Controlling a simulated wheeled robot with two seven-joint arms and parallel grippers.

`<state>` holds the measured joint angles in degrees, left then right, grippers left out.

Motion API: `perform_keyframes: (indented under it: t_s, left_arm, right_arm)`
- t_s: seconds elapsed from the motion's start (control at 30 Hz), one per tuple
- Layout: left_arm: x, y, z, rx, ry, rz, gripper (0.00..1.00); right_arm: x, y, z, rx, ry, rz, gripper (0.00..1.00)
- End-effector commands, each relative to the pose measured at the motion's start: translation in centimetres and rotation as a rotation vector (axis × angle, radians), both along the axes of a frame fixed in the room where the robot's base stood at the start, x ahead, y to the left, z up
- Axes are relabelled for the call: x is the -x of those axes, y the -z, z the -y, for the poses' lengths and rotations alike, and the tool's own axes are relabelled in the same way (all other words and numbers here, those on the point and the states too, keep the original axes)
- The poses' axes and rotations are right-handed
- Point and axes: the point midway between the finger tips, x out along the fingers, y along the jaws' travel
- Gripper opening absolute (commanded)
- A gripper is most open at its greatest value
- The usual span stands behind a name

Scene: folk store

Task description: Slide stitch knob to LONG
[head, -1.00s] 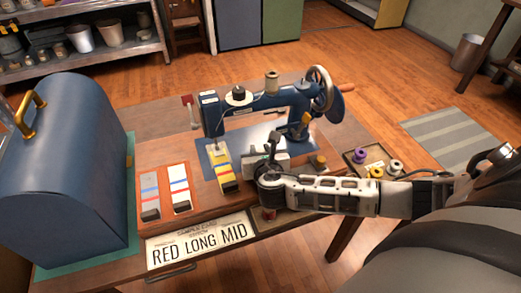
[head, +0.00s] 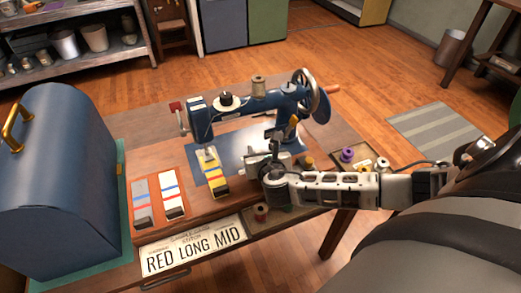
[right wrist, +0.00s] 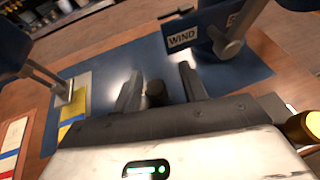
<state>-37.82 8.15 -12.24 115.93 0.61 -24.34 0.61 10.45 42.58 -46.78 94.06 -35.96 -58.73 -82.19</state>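I cannot read which is the stitch slider. A card (head: 193,247) on the table front reads RED LONG MID. My right gripper (head: 277,148) is over the base, right of the sliders. In the right wrist view its fingers (right wrist: 161,88) stand apart, with a dark round knob (right wrist: 156,94) between or beyond them. My left gripper is not in view.
The blue sewing machine (head: 245,114) stands behind the sliders, its arm and wheel close to my right gripper. A large blue case (head: 55,185) stands at left.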

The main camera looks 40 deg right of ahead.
Motion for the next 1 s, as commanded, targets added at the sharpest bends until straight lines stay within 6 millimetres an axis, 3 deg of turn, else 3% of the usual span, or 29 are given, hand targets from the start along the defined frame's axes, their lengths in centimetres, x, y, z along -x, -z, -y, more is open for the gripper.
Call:
perform_keyframes:
  t_s: [0.27,0.7,1.0]
  left_arm:
    - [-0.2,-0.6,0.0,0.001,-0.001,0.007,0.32]
    - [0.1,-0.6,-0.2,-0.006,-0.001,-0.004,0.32]
    - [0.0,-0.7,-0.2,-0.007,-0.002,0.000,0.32]
  right_arm:
    - [1.6,-0.7,-0.9,-0.003,-0.005,-0.001,0.43]
    - [10.2,-4.6,-4.8,-0.004,-0.002,-0.003,0.43]
    - [13.2,-6.0,-6.1,0.000,0.000,-0.002,0.43]
